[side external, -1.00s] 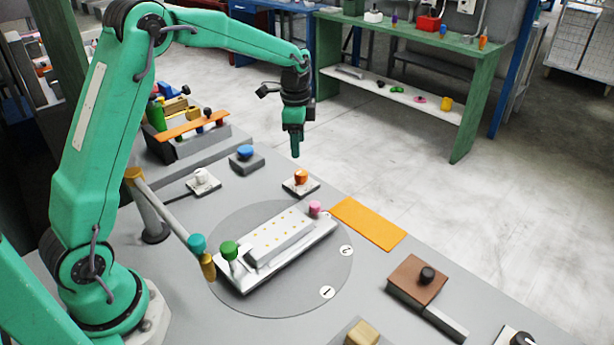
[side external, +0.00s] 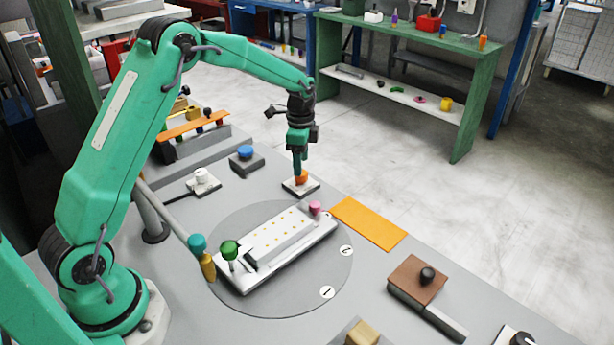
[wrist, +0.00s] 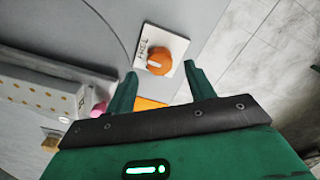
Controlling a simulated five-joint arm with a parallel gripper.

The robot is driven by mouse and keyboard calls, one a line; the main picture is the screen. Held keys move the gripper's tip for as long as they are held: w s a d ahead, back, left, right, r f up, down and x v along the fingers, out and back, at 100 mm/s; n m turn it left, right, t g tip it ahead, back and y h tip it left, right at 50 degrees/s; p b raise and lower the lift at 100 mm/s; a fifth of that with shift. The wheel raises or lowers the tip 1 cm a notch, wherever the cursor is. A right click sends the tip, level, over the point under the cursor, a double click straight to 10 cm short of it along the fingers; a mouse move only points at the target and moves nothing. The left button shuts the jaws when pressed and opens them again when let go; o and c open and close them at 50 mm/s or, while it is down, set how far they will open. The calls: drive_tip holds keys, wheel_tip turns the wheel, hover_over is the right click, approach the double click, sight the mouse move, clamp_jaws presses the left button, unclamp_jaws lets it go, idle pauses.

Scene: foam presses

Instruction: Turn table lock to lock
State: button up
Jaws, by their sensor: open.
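An orange knob (side external: 301,176) stands on a small white plate (side external: 291,188) behind the round turntable (side external: 290,300). It also shows in the wrist view (wrist: 165,61), with a pale pointer line across its top and small dark lettering on the plate, too small to read surely. My gripper (side external: 300,169) points down right over the knob, its fingertips at about the knob's top. In the wrist view my gripper (wrist: 160,74) is open, one finger on each side of the knob's near edge, with nothing held. I cannot tell whether the fingers touch the knob.
A white fixture (side external: 290,245) with a pink knob (side external: 315,207) and a green knob (side external: 229,250) lies on the turntable. A blue button (side external: 245,151) and a white knob (side external: 201,175) stand to the left. An orange mat (side external: 368,222) lies flat to the right.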

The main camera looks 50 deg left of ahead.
drive_tip(key=shift+f, duration=2)
drive_tip(key=c, duration=1)
